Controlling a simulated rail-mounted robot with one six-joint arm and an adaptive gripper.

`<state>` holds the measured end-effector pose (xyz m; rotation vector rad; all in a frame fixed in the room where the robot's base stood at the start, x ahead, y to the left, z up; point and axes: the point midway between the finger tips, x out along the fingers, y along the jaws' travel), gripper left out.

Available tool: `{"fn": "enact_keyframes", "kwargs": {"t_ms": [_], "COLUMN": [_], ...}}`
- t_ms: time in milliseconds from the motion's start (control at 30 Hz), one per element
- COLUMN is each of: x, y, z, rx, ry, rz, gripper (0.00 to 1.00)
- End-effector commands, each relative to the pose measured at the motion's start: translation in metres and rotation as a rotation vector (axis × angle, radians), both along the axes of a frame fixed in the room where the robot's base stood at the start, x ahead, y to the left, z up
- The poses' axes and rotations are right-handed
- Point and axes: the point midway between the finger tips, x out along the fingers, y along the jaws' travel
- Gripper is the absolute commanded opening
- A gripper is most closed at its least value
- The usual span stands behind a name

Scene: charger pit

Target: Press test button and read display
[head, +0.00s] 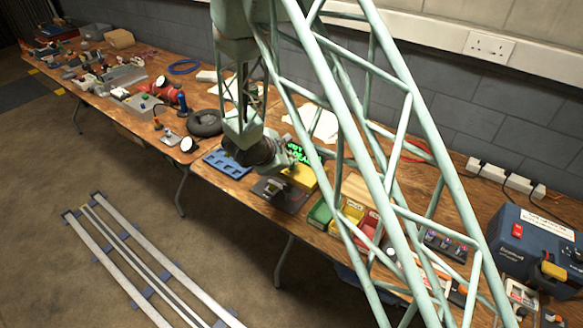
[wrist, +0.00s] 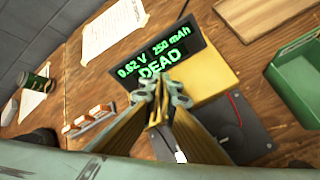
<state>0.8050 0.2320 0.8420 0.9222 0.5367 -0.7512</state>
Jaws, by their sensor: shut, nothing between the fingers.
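The yellow tester (wrist: 212,80) stands on the bench with a tilted black display (wrist: 185,35) at its back. The display shows green text reading "0.62 V 250 mAh DEAD". In the head view the yellow tester body (head: 299,178) and green-lit display (head: 305,152) are partly hidden by my arm. My gripper (wrist: 160,92) is shut and empty, its fingertips overlapping the display's lower edge and the tester's left side in the wrist view. I cannot tell whether the fingertips touch the tester. The test button is not visible; my fingers may cover it.
A dark pad with a red wire (wrist: 240,120) lies in front of the tester. A green bin (wrist: 300,78) is at its right. A blue tray (head: 227,163) and a tyre (head: 205,122) lie left. A blue box (head: 528,245) stands far right.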

Motion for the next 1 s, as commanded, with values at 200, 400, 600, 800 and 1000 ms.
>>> {"fn": "enact_keyframes", "kwargs": {"t_ms": [200,400,600,800,1000], "x": [0.0,0.0,0.0,0.0,0.0], "y": [0.0,0.0,0.0,0.0,0.0], "z": [0.0,0.002,0.012,0.024,0.036], "rx": [0.0,0.0,0.0,0.0,0.001], "ry": [0.0,0.0,-0.001,0.0,-0.001], "rz": [0.0,0.0,0.001,0.0,0.0], "gripper": [0.0,0.0,0.0,0.0,0.0]}}
